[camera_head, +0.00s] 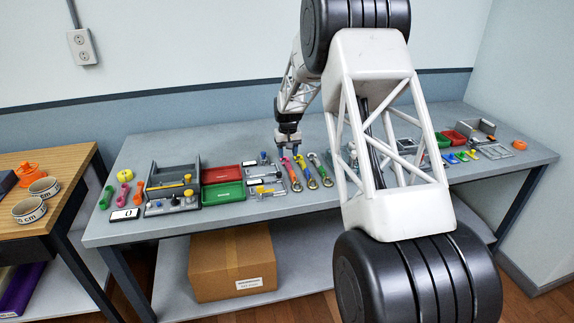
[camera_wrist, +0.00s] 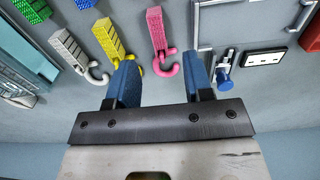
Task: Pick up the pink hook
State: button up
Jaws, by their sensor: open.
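The pink hook (camera_wrist: 157,34) shows in the wrist view, with a straight ribbed body and a curved end pointing toward my gripper. My gripper (camera_wrist: 162,74) is open and empty, with its two blue fingers apart; the curved end lies between the fingertips in the picture. I cannot tell how high the fingers are above it. In the head view my gripper (camera_head: 288,142) is over the back of the row of coloured pieces on the grey table (camera_head: 250,222); the pink hook is too small to pick out there.
A small blue-capped fitting (camera_wrist: 223,75) is close to the right finger. Red (camera_head: 222,174) and green (camera_head: 223,192) trays stand left of the row.

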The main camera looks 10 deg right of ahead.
aim_at(288, 162)
jog(key=shift+f, duration=0.1)
jog(key=shift+f, duration=2.5)
jog(key=shift+c, duration=0.3)
grip_shut()
